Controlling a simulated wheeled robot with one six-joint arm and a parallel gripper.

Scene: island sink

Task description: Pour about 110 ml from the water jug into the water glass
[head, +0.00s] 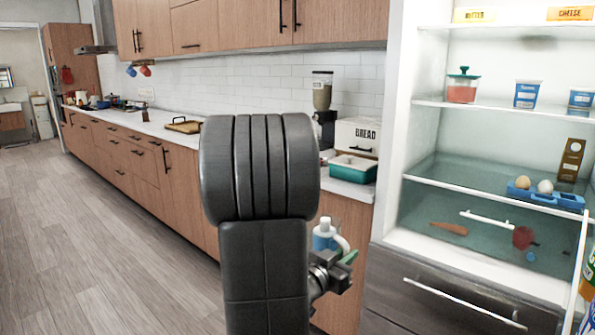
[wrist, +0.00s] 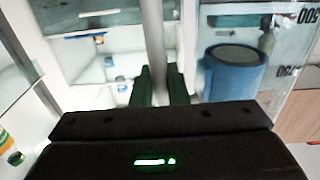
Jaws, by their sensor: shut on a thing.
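The water jug (head: 322,240) shows in the head view just right of my arm, partly hidden by it. It is clear with a pale handle and blue inside. In the wrist view the jug (wrist: 297,60) fills the right side, with measuring marks on its wall; a blue, dark-topped cylinder, apparently its water, shows inside. My gripper (head: 346,261) is shut on the jug's handle; in the wrist view its dark fingers (wrist: 165,88) close on the pale handle bar (wrist: 153,35). I cannot make out the water glass in either view.
An open fridge (head: 480,170) with stocked shelves stands at the right, above a dark drawer (head: 460,295). A counter (head: 350,187) with a bread box (head: 357,136), a teal-and-white container (head: 352,168) and a grinder (head: 322,95) runs left. The wooden floor (head: 80,240) at left is clear.

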